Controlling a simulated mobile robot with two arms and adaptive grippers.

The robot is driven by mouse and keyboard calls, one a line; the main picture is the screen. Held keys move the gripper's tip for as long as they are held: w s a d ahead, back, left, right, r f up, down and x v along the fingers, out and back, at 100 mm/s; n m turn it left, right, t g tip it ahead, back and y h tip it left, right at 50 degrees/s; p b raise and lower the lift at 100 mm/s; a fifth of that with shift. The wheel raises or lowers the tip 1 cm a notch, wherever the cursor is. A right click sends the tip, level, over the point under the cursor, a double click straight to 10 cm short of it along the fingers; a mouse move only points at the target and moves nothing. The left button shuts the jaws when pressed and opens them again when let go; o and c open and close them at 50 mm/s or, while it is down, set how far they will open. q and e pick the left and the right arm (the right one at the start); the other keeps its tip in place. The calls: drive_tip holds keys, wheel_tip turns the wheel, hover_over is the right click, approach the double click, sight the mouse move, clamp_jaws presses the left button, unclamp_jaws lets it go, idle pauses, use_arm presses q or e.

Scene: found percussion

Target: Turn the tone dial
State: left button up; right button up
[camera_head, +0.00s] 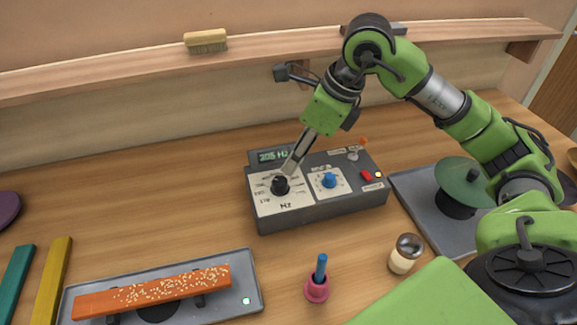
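The grey tone box (317,209) stands in the middle of the table. Its black dial (281,185), marked Hz, sits on a white scale at the box's left. A small display (274,155) at the back left of the box seems to read 205 Hz. My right gripper (288,172) points down at the black dial from the upper right, its fingertips at the top of the dial. The fingers overlap in this view, so whether they grip the dial is unclear. My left gripper is not in view.
The box also has a blue dial (328,180), a red button (366,175) and a small lever (354,152). In front are an orange bar on a grey tray (228,293), a pink holder (317,289) and a small jar (404,254). A brush (206,41) lies on the shelf.

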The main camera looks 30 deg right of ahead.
sight(280, 180)
drive_tip(key=shift+v, duration=1.35)
idle(0.6)
drive_tip(key=w+a+f+n, duration=0.1)
drive_tip(key=f, duration=0.2)
drive_tip(key=w+f+n+b, duration=0.1)
drive_tip(key=f+n, duration=0.1)
drive_tip(key=f, duration=0.2)
drive_tip(key=w+a+f+n+g+y, duration=0.1)
drive_tip(key=f, duration=0.3)
drive_tip(key=shift+w+a+f, duration=0.1)
drive_tip(key=shift+w+a, duration=0.25)
drive_tip(key=shift+w, duration=0.05)
drive_tip(key=c, duration=1.1)
